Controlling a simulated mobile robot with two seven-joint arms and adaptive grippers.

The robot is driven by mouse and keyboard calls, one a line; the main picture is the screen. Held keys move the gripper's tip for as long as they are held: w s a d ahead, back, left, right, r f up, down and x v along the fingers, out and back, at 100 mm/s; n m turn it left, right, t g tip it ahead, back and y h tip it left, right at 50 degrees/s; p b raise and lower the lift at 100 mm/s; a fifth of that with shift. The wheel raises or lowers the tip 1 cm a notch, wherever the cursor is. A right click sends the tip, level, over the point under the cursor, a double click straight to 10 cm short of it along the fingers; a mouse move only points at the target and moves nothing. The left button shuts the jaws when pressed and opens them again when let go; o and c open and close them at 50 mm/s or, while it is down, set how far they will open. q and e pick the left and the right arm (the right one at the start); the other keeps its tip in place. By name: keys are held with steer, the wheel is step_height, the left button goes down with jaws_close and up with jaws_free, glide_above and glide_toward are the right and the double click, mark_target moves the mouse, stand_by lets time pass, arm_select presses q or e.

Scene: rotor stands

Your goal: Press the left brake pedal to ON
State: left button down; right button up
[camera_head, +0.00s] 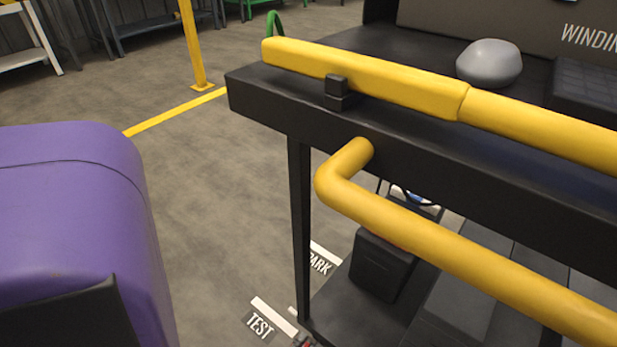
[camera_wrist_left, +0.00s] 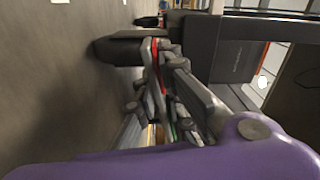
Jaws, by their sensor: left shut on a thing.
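My left gripper (camera_wrist_left: 161,62) shows in the left wrist view with its fingers close together. It is shut on a thin red-edged part (camera_wrist_left: 158,72) beside a dark, flat pad (camera_wrist_left: 118,50). I cannot tell whether this part is the left brake pedal. In the head view, a small red and grey bit shows at the bottom edge beside the TEST floor label (camera_head: 260,327); most of it is cut off. A PARK label (camera_head: 320,262) lies farther back, partly behind the stand's leg. My right gripper is in neither view.
A black stand (camera_head: 300,230) with a yellow top bar (camera_head: 370,82) and a bent yellow handle (camera_head: 430,235) fills the right of the head view. A grey dome (camera_head: 490,62) sits on it. Open floor (camera_head: 205,160) lies left of it, with a yellow post (camera_head: 192,45) beyond.

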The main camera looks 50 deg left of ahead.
arm_select(q)
steer(key=shift+a+n, duration=0.1)
steer(key=shift+n, duration=0.2)
steer(key=c, duration=1.8)
jaws_free()
steer(key=shift+c, duration=0.2)
steer(key=shift+r, duration=0.1)
